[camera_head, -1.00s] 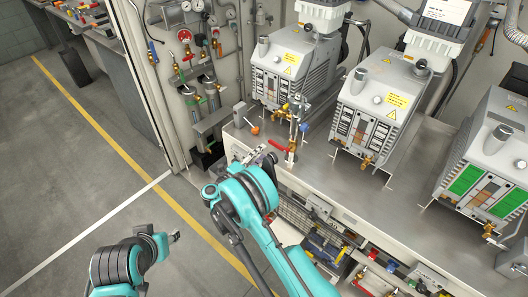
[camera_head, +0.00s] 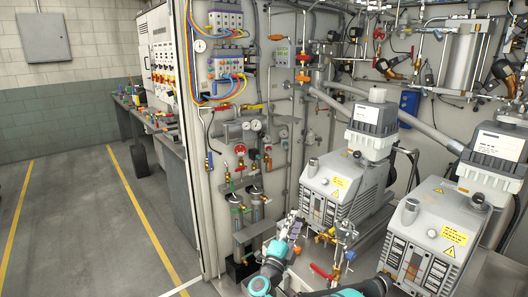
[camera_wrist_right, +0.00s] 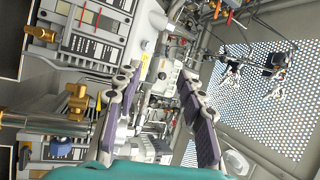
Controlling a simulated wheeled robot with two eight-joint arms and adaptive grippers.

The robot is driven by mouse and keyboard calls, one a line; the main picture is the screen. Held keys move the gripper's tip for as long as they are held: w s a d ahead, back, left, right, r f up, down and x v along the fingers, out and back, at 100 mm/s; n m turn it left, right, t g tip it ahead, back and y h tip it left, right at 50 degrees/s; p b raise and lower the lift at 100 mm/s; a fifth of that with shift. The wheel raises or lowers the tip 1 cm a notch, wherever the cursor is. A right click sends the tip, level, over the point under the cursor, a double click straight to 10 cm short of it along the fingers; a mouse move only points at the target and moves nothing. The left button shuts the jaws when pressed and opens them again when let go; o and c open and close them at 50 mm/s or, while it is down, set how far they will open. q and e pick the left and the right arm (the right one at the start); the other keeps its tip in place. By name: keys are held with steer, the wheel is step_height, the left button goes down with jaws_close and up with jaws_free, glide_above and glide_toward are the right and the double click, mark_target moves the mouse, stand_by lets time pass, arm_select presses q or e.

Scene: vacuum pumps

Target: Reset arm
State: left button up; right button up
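My right gripper (camera_head: 288,229) shows at the bottom middle of the head view, on its teal wrist. My left gripper is out of view. Much of the right arm is cut off by the bottom edge of the head view.
A second grey pump (camera_head: 437,232) stands further right. A red-handled valve (camera_head: 322,271) and brass fittings are close to the right gripper. Gauges and pipes cover the panel behind. The grey floor (camera_head: 95,225) at left is clear, with yellow lines.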

steer(key=s+a+r+n+y, duration=0.4)
steer(key=s+r+n+y, duration=0.4)
steer(key=r+n+y, duration=0.45)
steer(key=s+d+f+n+g+h, duration=0.1)
steer(key=s+d+f+n+g, duration=0.1)
steer(key=s+f, duration=0.5)
steer(key=s+d+f+n+g+h, duration=0.1)
steer(key=s+d+f+n+g, duration=0.2)
steer(key=s, duration=1)
steer(key=s+d+f+n+g+h, duration=0.1)
steer(key=s+d+f+n+g, duration=0.2)
steer(key=s+d+f+g, duration=0.3)
steer(key=s+f, duration=0.4)
steer(key=f, duration=0.1)
steer(key=shift+s+d+g, duration=0.2)
steer(key=shift+s+g, duration=0.15)
steer(key=shift+g, duration=0.05)
